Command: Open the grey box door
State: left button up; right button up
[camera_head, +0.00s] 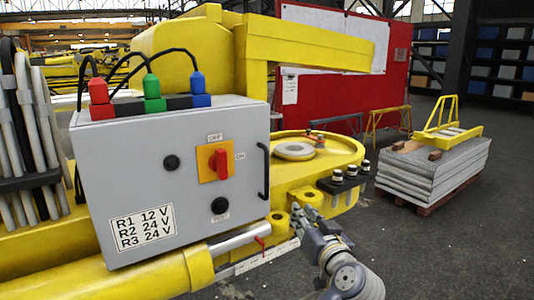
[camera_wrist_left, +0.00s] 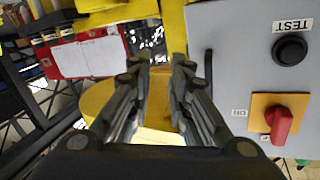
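The grey box (camera_head: 130,170) stands on the yellow boom, and its front door is closed flush. A black bar handle (camera_head: 263,170) runs vertically along the door's right edge. A red switch on an orange plate (camera_head: 216,162) is at the door's middle right. My left gripper (camera_head: 308,216) is below and to the right of the handle, apart from it. In the left wrist view, which is upside down, its fingers (camera_wrist_left: 160,85) are parted and empty. The handle (camera_wrist_left: 208,75) shows just right of them there. My right gripper is not in view.
Red, green and blue plugs (camera_head: 152,90) with black cables stand on the box top. A yellow round plate (camera_head: 320,148) and black-and-white knobs (camera_head: 350,173) lie to its right. Open floor is at the right.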

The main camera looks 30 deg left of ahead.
aim_at(268, 170)
pick_arm(q)
jog(key=s+a+r+n+g+y+p, duration=0.15)
jog(key=s+r+n, duration=0.35)
jog(key=r, duration=0.5)
jog(key=shift+m+y, duration=0.3)
jog(key=shift+y, duration=0.05)
jog(key=p+x, duration=0.2)
jog(key=x, duration=0.2)
jog(key=p+x, duration=0.2)
jog(key=x, duration=0.3)
jog(key=shift+s+a+p, duration=0.2)
jog(key=shift+a+p, duration=0.1)
jog(key=shift+a, duration=0.05)
jog(key=shift+w+a+f, duration=0.2)
jog(key=shift+w+a, duration=0.25)
jog(key=shift+a, duration=0.05)
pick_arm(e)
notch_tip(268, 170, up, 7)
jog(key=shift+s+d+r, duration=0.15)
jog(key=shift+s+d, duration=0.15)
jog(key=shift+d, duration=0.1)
pick_arm(q)
grip_shut()
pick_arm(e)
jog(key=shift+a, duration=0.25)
